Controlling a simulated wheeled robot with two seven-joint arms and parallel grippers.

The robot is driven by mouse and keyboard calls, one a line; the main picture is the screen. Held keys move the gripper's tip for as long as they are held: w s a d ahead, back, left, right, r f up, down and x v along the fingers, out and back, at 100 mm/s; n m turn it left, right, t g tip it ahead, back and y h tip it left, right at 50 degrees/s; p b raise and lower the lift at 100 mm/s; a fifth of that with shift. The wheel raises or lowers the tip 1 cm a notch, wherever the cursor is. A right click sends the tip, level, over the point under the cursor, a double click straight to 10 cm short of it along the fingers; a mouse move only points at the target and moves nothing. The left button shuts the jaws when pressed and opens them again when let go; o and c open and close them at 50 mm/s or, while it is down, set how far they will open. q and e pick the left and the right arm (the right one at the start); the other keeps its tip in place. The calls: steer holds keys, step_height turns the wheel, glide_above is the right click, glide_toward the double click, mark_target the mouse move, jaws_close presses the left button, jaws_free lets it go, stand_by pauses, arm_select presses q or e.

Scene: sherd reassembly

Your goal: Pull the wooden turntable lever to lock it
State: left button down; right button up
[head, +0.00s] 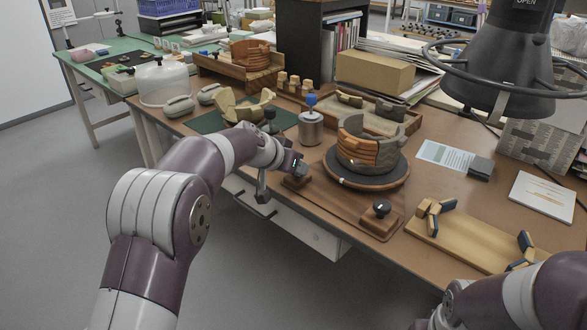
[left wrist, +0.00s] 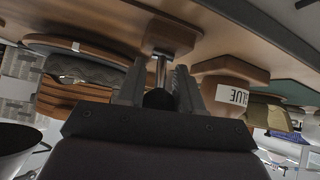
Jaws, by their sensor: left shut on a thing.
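The round turntable (head: 380,181) sits on a wooden base board (head: 335,208) near the table's front edge. A partly rebuilt bowl of orange-brown and grey sherds (head: 367,150) stands upright on it. My left gripper (head: 297,165) is at the left end of the board, beside the turntable. In the left wrist view my left gripper (left wrist: 157,92) is shut on the lever's black knob (left wrist: 158,99). The lever's metal rod (left wrist: 160,70) runs from the knob to a wooden block (left wrist: 172,36). The head view shows that block (head: 296,182) under the gripper. My right gripper is out of view.
A canister with a blue top (head: 311,126) is close behind my left gripper. A wooden tray with padded posts (head: 470,240) lies to the right. A lamp (head: 512,60) hangs over the right side.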

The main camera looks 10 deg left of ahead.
arm_select(q)
steer(key=c, duration=0.8)
jaws_free()
steer(key=shift+c, duration=0.2)
steer(key=p+v, duration=0.1)
steer(key=v, duration=1.1)
steer(key=shift+s, duration=0.35)
steer(key=shift+a+r, duration=0.1)
steer(key=shift+r, duration=0.05)
